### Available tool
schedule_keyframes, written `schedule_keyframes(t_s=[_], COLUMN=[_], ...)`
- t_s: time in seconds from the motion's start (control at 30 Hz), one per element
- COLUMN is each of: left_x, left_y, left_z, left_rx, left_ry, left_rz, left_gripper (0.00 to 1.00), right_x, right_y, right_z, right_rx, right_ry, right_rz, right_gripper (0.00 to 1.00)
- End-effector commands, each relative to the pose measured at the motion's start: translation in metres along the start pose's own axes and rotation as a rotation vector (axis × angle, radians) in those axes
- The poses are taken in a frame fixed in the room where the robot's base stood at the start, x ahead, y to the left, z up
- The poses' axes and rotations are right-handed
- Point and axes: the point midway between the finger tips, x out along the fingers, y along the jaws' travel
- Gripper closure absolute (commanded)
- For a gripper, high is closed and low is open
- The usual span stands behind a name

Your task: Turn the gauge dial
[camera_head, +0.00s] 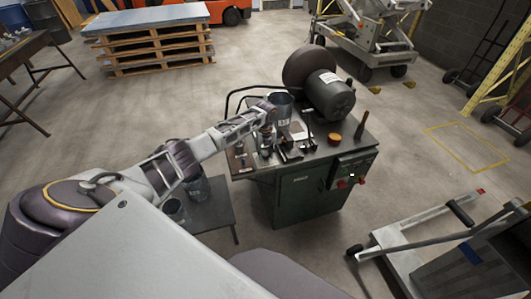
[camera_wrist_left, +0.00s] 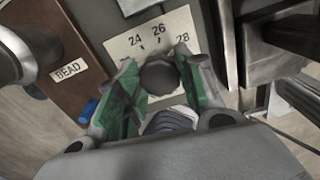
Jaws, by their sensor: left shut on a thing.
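The gauge dial is a dark round knob (camera_wrist_left: 158,77) in front of a cream scale plate (camera_wrist_left: 127,42) marked 24, 26 and 28 in the left wrist view. My left gripper (camera_wrist_left: 157,85) has its green-padded fingers shut on the knob, one on each side. In the head view my left gripper (camera_head: 266,132) reaches over the top of the green machine (camera_head: 300,200), and the dial is hidden there. Any pointer on the knob is covered or too small to tell. My right gripper is not in view.
A wooden block labelled BEAD (camera_wrist_left: 68,70) stands left of the dial, with metal parts (camera_wrist_left: 290,40) to the right. A large dark motor (camera_head: 328,95) stands at the machine's back. A low table with metal cans (camera_head: 194,188) is left. A cart (camera_head: 440,240) stands right.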

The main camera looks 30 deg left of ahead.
Motion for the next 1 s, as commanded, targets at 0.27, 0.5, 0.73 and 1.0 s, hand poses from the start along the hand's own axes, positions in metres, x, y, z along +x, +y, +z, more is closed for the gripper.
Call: schedule_keyframes(t_s=[0.27,0.5,0.73,1.0], left_x=[0.0,0.0,-0.008,-0.037], left_y=[0.0,0.0,-0.001,0.0], left_z=[0.0,0.0,0.0,0.001], left_rx=[-0.001,-0.001,0.0,-0.001], left_ry=[0.0,0.0,0.0,-0.003], left_rz=[0.0,0.0,-0.001,-0.002], left_gripper=[0.4,0.4,0.4,0.4], right_x=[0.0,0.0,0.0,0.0], right_y=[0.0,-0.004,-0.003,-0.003], right_z=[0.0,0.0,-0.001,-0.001], right_rx=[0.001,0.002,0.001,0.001], right_ry=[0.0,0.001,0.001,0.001], right_rz=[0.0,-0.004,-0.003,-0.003], right_gripper=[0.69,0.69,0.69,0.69])
